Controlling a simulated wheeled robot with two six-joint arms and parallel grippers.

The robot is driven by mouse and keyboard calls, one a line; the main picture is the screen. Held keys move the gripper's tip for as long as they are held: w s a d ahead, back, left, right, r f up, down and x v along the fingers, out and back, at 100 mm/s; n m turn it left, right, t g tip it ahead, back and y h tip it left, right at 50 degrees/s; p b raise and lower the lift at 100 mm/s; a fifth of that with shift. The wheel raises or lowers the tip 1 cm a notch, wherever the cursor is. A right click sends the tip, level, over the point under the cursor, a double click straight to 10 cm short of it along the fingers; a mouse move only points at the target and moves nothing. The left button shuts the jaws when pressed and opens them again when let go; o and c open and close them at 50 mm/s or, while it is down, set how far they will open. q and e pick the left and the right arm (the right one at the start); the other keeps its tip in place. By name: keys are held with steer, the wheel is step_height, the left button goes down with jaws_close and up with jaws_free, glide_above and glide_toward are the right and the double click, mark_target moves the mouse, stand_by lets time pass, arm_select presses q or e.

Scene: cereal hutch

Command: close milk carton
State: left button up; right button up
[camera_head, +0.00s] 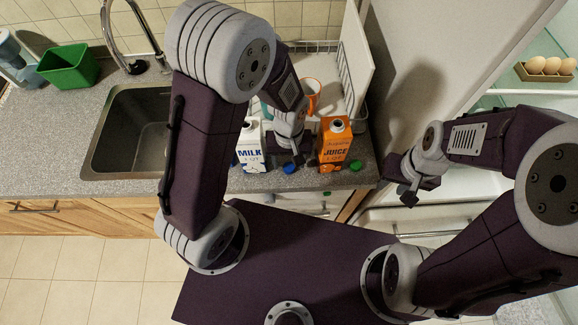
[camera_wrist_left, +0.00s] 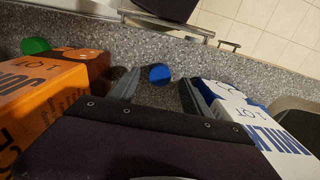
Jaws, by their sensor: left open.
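The white and blue milk carton (camera_head: 251,158) stands upright on the counter, its spout showing a dark top with no cap visible on it. It also shows at the right of the left wrist view (camera_wrist_left: 262,122). A blue cap (camera_head: 290,168) lies on the counter near the front edge. My left gripper (camera_head: 287,160) is open, pointing down between the milk carton and the orange juice carton (camera_head: 333,150). In the left wrist view, the blue cap (camera_wrist_left: 160,73) shows between the two fingers, apparently not gripped. My right gripper (camera_head: 407,190) hangs in front of the fridge; its jaw state is unclear.
A green cap (camera_head: 355,165) lies by the juice carton. Behind are an orange mug (camera_head: 312,90) and a white wire rack (camera_head: 350,85). The sink (camera_head: 130,130) is left, with a green container (camera_head: 70,67) beyond. The open fridge holds eggs (camera_head: 550,66).

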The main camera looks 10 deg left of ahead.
mark_target(289, 167)
arm_select(q)
steer(key=shift+f, duration=0.85)
jaws_close()
step_height(289, 167, up, 10)
steer(key=shift+p, duration=0.4)
